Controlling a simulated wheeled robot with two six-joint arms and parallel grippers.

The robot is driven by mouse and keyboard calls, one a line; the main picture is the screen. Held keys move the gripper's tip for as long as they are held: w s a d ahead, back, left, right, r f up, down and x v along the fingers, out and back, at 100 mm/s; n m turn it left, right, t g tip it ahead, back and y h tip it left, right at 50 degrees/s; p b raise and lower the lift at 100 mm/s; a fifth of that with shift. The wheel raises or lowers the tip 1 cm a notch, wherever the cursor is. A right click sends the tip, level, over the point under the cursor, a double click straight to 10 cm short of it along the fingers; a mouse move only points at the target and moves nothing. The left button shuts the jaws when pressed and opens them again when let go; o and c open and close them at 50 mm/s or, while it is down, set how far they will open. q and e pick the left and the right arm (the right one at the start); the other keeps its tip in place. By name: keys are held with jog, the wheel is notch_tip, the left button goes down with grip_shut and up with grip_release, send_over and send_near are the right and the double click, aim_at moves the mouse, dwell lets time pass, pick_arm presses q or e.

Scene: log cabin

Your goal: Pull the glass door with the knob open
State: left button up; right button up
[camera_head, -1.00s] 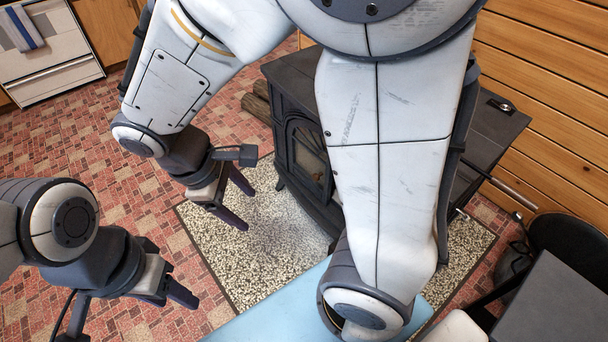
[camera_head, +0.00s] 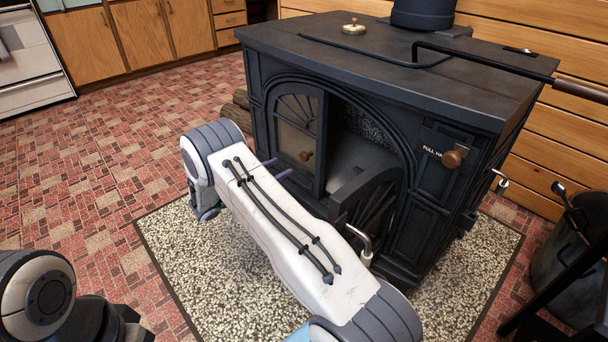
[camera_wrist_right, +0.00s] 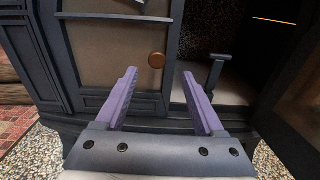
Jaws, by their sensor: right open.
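The black stove (camera_head: 430,110) has two arched glass doors. The left glass door (camera_head: 292,122) carries a small round brown knob (camera_head: 306,155); it looks shut or nearly so. My right gripper (camera_head: 277,168) is in front of this door, open and empty, partly hidden by my own arm. In the right wrist view, the purple fingers of the right gripper (camera_wrist_right: 158,74) point at the door, and the knob (camera_wrist_right: 156,60) appears just beyond and between their tips, not gripped. Only my left arm's wrist shows at the lower left of the head view; its fingers are hidden.
The right stove door (camera_head: 368,205) stands swung open, with a metal handle (camera_head: 362,240), and shows the firebox. A speckled mat (camera_head: 220,275) lies under the stove. A dark pot (camera_head: 575,255) stands at the right. The tiled floor (camera_head: 120,150) at left is free.

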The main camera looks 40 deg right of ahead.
aim_at(302, 158)
jog(key=d+b, duration=0.1)
jog(key=d, duration=0.2)
jog(key=d+f+b, duration=0.1)
jog(key=d, duration=0.3)
jog(key=w+d+b, duration=0.1)
jog(key=d+b, duration=0.1)
jog(key=d, duration=0.1)
jog(key=shift+d+f, duration=0.15)
jog(key=shift+d, duration=0.05)
pick_arm(q)
notch_tip(302, 158, down, 5)
pick_arm(e)
jog(key=shift+w+d, duration=0.1)
jog(key=shift+d, duration=0.2)
grip_shut()
dwell(0.6)
